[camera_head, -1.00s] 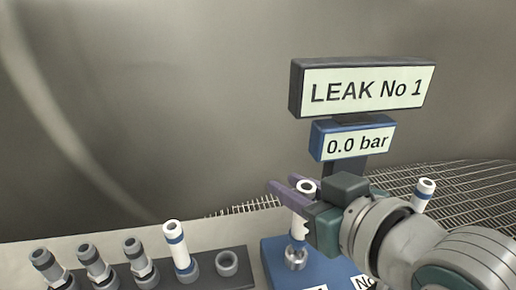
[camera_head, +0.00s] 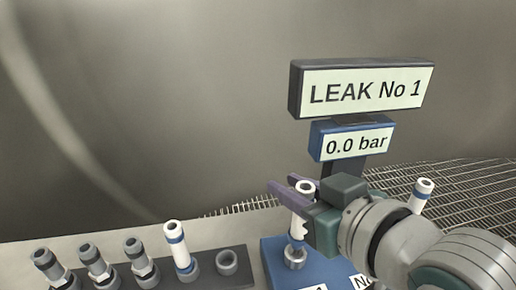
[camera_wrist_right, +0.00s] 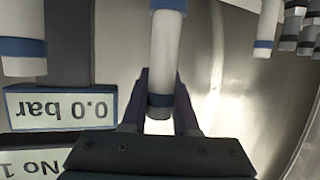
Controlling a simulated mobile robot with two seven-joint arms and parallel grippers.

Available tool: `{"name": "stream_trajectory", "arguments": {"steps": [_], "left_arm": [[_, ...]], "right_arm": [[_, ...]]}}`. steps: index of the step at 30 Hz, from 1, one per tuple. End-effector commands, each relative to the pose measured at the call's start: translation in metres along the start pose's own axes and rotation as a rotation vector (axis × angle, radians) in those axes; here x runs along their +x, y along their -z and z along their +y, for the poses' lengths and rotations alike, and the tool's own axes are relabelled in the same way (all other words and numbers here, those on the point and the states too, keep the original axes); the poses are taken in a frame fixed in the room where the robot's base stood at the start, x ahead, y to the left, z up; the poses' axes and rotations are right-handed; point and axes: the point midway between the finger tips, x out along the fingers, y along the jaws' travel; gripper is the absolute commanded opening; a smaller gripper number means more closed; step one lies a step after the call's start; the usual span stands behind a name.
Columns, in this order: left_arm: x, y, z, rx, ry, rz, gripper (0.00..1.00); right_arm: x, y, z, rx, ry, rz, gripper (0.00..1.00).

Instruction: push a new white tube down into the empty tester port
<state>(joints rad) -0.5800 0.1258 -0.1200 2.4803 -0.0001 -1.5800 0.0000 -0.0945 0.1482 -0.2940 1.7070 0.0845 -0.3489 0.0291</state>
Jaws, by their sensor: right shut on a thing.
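My right gripper (camera_head: 297,191) is shut on a white tube (camera_head: 304,188) with blue bands. The tube is roughly upright above the blue tester base (camera_head: 277,266). Its lower end is at or just above the mouth of a grey ring-shaped port (camera_head: 294,257); I cannot tell whether it has entered. In the right wrist view the tube (camera_wrist_right: 163,55) runs between the fingers. A second white tube (camera_head: 424,188) stands at the tester's right side, its lower part hidden by my right arm. My left gripper is not in view.
A dark rack (camera_head: 242,280) at front left holds a white blue-banded tube (camera_head: 177,245), several grey fittings (camera_head: 95,263) and an empty ring (camera_head: 227,262). A sign reading LEAK No 1 (camera_head: 365,88) and a 0.0 bar display (camera_head: 352,144) stand behind the gripper.

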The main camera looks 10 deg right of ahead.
Motion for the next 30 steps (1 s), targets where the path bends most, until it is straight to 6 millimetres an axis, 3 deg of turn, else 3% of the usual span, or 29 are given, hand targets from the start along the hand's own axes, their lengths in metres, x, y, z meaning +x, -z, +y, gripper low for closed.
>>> {"name": "stream_trajectory", "arguments": {"steps": [30], "left_arm": [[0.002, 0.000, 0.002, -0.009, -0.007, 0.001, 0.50]], "right_arm": [[0.004, -0.009, 0.000, 0.000, 0.000, 0.000, 0.00]]}}
